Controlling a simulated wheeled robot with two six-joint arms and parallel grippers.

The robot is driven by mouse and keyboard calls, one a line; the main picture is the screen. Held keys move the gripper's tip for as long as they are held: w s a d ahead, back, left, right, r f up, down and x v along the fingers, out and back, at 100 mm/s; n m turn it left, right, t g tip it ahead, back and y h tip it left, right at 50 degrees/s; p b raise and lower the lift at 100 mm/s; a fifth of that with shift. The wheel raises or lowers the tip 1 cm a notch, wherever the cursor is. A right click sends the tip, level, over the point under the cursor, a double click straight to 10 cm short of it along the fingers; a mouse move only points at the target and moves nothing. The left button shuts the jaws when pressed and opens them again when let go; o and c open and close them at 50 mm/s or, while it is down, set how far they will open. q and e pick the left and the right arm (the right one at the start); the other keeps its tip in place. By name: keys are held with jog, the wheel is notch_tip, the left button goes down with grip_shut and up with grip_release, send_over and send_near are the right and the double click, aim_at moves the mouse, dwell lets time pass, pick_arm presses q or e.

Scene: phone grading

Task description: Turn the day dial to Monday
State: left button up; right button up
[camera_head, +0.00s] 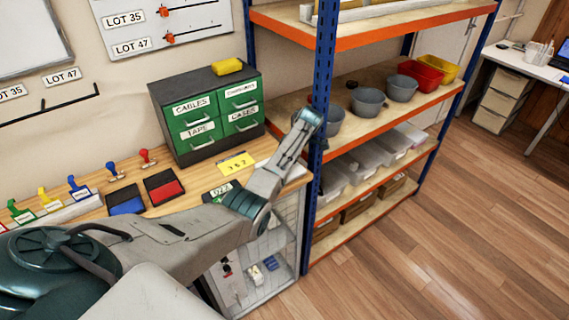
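I cannot make out a day dial in this view. A small dark device with a pale green face (221,190) lies on the wooden bench, partly hidden by my arm; its marks are too small to read. My arm from the left crosses the bench and bends up and away beside the blue shelf post. I can make out no gripper fingers at its far end. My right gripper does not show.
A drawer unit (188,99), a yellow card (236,163), red (163,185) and blue (125,201) pads and several stamps sit on the bench (190,169). Shelves (360,38) with tubs stand behind my arm. Floor (470,210) at right is clear.

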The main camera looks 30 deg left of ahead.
pick_arm(q)
jog(key=shift+w+r, duration=0.1)
dwell(0.4)
jog(key=o, duration=1)
jog(key=b+v, duration=0.3)
jog(key=v, duration=0.4)
jog(key=shift+r, duration=0.15)
